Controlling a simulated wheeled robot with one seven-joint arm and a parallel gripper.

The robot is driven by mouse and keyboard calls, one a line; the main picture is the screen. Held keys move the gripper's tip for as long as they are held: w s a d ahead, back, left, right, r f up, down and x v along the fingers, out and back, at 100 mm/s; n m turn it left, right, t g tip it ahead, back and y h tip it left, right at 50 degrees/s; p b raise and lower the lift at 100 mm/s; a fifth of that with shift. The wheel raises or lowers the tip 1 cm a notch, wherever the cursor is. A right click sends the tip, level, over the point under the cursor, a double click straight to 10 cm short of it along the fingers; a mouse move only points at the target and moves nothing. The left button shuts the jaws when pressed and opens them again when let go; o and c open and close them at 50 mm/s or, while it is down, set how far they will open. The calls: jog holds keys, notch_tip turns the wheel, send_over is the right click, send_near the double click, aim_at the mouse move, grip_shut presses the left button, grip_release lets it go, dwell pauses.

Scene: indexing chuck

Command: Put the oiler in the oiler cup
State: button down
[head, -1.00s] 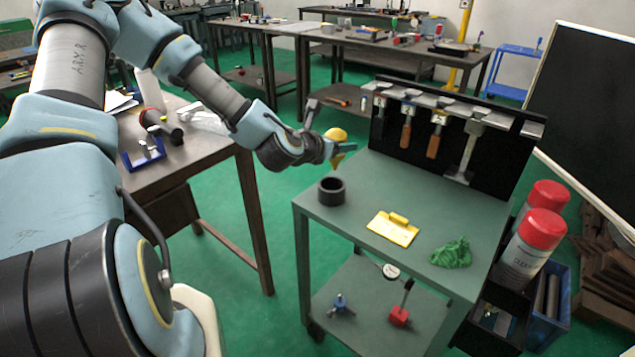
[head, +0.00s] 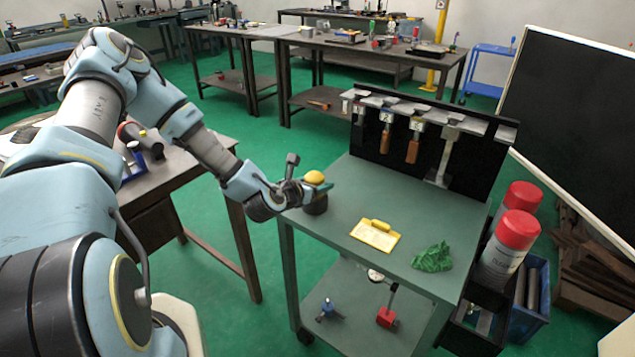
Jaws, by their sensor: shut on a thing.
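The oiler (head: 315,177), of which a rounded yellow part shows, is held in my gripper (head: 322,187). My gripper is shut on it near the left edge of the green cart top. The dark round oiler cup (head: 316,206) stands on the cart top, directly below the gripper in the picture. The gripper and oiler cover the cup's rim and opening. I cannot tell whether the oiler's lower part is inside the cup or above it.
The green cart top (head: 380,195) holds a yellow plate with a raised block (head: 375,236) and a crumpled green rag (head: 433,257). A black rack (head: 470,160) with hanging tools stands along the back. Red-capped cans (head: 508,248) are at right. The middle is clear.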

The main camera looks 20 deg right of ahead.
jog(key=shift+f, duration=0.2)
jog(key=shift+c, duration=0.4)
grip_release()
jog(key=shift+r, duration=0.15)
jog(key=b+v, duration=0.3)
jog(key=v, duration=0.9)
jog(key=a+f+m+g+y, duration=0.2)
jog(key=a+m+g+y, duration=0.35)
jog(key=a+m, duration=1)
jog(key=s+a+r+m+y, duration=0.2)
jog(key=a+r+m, duration=0.3)
jog(key=a+r, duration=0.1)
jog(key=s+a+r+m+y, duration=0.2)
jog(key=a+r+m+y, duration=0.1)
jog(key=a+r+m, duration=0.2)
jog(key=shift+s+a+r+y, duration=0.4)
jog(key=shift+a+r, duration=0.2)
jog(key=shift+a, duration=0.2)
